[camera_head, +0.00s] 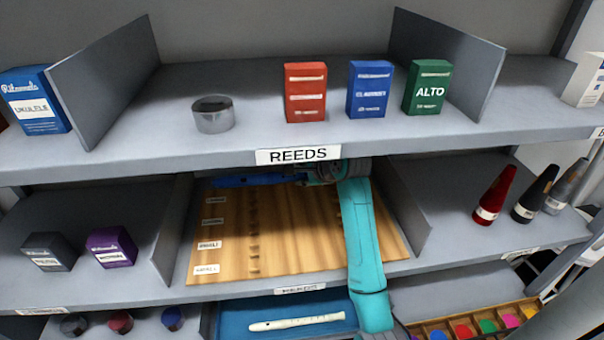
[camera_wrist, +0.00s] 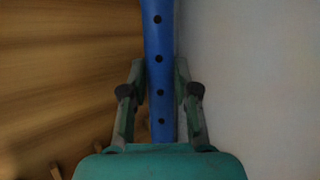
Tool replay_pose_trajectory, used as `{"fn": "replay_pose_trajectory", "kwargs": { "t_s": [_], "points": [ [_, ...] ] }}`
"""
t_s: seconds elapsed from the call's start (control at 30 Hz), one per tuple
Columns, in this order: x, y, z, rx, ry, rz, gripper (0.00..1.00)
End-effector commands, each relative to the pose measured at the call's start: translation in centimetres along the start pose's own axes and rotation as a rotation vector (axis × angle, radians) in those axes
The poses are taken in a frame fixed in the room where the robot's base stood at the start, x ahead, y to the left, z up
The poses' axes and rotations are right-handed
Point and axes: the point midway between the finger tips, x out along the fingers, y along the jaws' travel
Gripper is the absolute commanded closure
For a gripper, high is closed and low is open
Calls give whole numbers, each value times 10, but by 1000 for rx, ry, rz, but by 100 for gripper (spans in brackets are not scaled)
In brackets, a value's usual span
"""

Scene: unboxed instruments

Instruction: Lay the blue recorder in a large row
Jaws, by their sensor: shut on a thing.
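The blue recorder (camera_head: 250,180) lies across the back of the wooden rack board (camera_head: 285,235) in the middle shelf bay, under the upper shelf. In the wrist view the recorder (camera_wrist: 159,60) runs lengthwise between my gripper's fingers (camera_wrist: 160,95), its finger holes facing the camera. My gripper (camera_head: 318,175) is shut on it; the upper shelf partly hides the hand in the head view. The board has rows with pegs and small white labels (camera_head: 209,245) on its left. The front labels seem to read small; the back ones are too small to read.
Upright dividers (camera_head: 408,215) close in the bay at both sides. The upper shelf edge with the REEDS label (camera_head: 298,156) hangs low over my gripper. A cream recorder (camera_head: 296,322) lies in a blue tray below. The front rows of the board are empty.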

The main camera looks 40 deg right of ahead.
Motion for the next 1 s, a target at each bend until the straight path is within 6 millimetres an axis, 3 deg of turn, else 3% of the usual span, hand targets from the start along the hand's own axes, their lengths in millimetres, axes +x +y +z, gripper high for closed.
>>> {"fn": "replay_pose_trajectory", "kwargs": {
  "t_s": [0.5, 1.0],
  "points": [
    [25, 27, -10, 0, 0, -1, 100],
    [28, 31, -12, 1, 0, 4, 100]
  ]
}}
